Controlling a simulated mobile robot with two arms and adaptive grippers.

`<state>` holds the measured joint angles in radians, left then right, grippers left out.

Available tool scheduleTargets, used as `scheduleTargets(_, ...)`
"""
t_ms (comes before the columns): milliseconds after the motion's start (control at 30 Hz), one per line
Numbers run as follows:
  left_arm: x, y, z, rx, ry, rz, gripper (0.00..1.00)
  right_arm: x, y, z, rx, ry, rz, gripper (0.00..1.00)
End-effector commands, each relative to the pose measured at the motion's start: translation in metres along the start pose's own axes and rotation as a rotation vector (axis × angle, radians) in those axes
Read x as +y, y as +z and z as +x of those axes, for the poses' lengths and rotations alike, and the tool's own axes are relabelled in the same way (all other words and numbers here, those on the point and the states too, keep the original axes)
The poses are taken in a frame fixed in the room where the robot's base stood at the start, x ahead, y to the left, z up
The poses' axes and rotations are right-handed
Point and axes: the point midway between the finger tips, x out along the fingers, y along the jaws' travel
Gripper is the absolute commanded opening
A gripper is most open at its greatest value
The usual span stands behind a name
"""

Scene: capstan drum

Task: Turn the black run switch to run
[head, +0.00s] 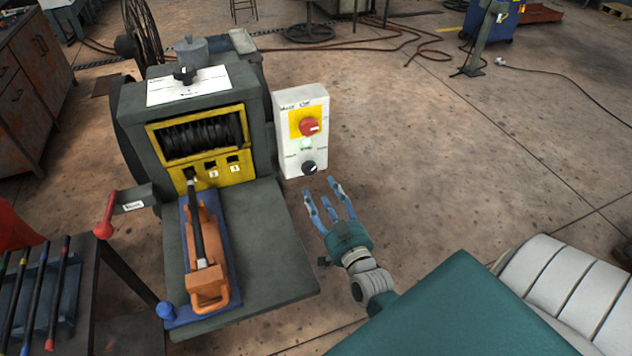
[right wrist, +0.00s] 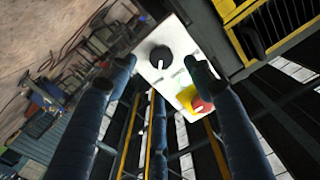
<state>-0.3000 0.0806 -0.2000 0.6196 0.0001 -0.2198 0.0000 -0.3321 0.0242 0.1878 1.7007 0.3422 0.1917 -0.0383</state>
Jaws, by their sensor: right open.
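The black run switch (head: 308,168) is a round knob low on a white control box (head: 288,140), right of the grey machine. It also shows in the right wrist view (right wrist: 160,57), with a white pointer line. A red knob on a yellow plate (head: 309,126) sits higher on the same box, with a small pale green lamp between them. My right gripper (head: 327,184) is open and empty, just below and right of the black switch in the head view. In the right wrist view its two fingers lie on either side of the switch, apart from it. My left gripper is not in view.
The grey machine (head: 272,240) has a yellow-framed drum window (head: 200,137) and a front shelf with an orange tool (head: 207,282) on a blue base. A red-knobbed lever (head: 104,230) sticks out at its left. A rack of rods stands at lower left. Floor right of the box is clear.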

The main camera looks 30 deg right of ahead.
Motion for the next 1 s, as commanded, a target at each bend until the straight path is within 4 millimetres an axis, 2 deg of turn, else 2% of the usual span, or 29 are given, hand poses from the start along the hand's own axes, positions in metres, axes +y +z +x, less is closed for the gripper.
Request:
scheduleTargets(100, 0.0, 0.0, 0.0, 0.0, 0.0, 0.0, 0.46, 0.0, 0.001, -0.021, -0.003, 0.001, 0.002, 0.52)
scheduleTargets(300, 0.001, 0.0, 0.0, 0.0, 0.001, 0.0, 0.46, 0.0, 0.001, -0.035, -0.001, 0.0, 0.002, 0.52)
scheduleTargets(1000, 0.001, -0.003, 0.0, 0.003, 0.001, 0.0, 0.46, 0.0, 0.001, -0.036, -0.001, 0.0, 0.002, 0.52)
